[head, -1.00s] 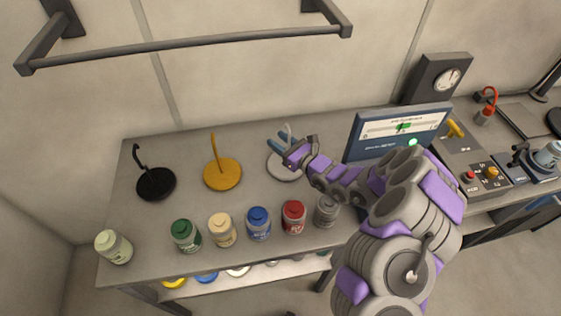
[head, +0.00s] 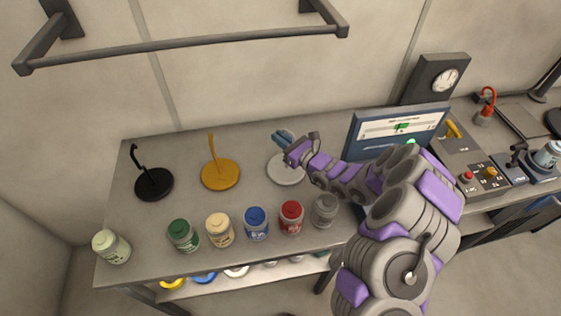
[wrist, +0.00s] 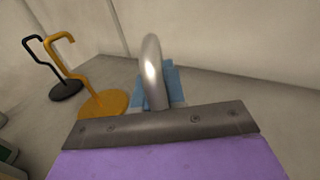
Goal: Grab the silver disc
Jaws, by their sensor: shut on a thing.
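The silver disc (head: 286,170) rests on the grey bench, at the right of a row with the orange disc and the black disc. Its bent silver handle (wrist: 152,72) rises in front of my gripper in the wrist view. My gripper (head: 284,139), with blue fingers, is above the back of the disc, shut on the handle. In the wrist view the blue fingers (wrist: 172,84) show behind the handle; the grip point and the disc's base are hidden by the grey wrist plate.
The orange disc (head: 221,175) and black disc (head: 154,185) with upright hooked handles stand to the left. Several paint jars, such as the red jar (head: 291,217), line the bench front. A blue-framed screen (head: 399,128) stands close right. A wall rail (head: 180,45) hangs above.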

